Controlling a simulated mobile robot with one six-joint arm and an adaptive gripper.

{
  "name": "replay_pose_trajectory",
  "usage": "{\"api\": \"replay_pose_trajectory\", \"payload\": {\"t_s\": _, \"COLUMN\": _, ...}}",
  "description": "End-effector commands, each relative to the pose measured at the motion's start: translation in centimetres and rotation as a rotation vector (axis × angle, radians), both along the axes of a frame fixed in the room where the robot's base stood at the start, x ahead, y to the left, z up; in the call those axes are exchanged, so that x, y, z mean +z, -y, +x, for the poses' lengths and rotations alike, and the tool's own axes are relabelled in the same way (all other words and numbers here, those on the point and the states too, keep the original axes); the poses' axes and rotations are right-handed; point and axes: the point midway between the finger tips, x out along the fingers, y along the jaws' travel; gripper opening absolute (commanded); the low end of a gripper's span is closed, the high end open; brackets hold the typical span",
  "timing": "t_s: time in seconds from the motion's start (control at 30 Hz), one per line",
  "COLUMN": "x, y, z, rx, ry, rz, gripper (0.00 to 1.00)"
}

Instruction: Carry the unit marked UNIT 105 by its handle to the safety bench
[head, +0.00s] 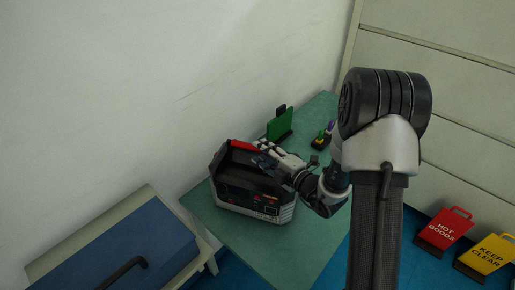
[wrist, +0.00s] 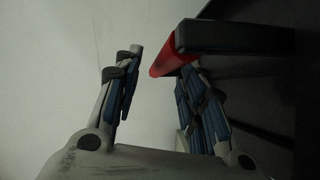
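A black and grey unit (head: 250,198) with a red handle grip (head: 242,146) on top stands upright on a green-topped bench (head: 255,248). Its marking is too small to read. My gripper (head: 265,159) is at the top of the unit, close to the handle on its right side. In the wrist view, my gripper's two fingers (wrist: 155,75) are spread apart with bare wall showing between them. The red handle grip (wrist: 172,58) shows at the right finger's tip, on the right side of the gap. I cannot tell whether they touch.
A green panel (head: 280,123) and a small holder with pens (head: 321,141) stand behind on the bench. A blue case (head: 115,250) with a black handle lies at lower left. Red HOT GOODS (head: 446,229) and yellow KEEP CLEAR (head: 488,254) signs stand on the floor at right. The wall is close behind.

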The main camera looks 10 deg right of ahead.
Motion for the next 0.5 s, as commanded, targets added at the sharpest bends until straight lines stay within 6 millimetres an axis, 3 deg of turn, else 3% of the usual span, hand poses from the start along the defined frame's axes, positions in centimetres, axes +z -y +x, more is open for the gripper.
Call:
{"api": "replay_pose_trajectory", "payload": {"t_s": 0.3, "x": 1.0, "y": 3.1, "z": -5.9, "rx": -0.005, "ry": -0.002, "rz": 0.002, "gripper": 0.38}}
{"api": "replay_pose_trajectory", "payload": {"t_s": 0.5, "x": 1.4, "y": 3.6, "z": -7.6, "rx": 0.009, "ry": 0.006, "rz": -0.008, "gripper": 0.38}}
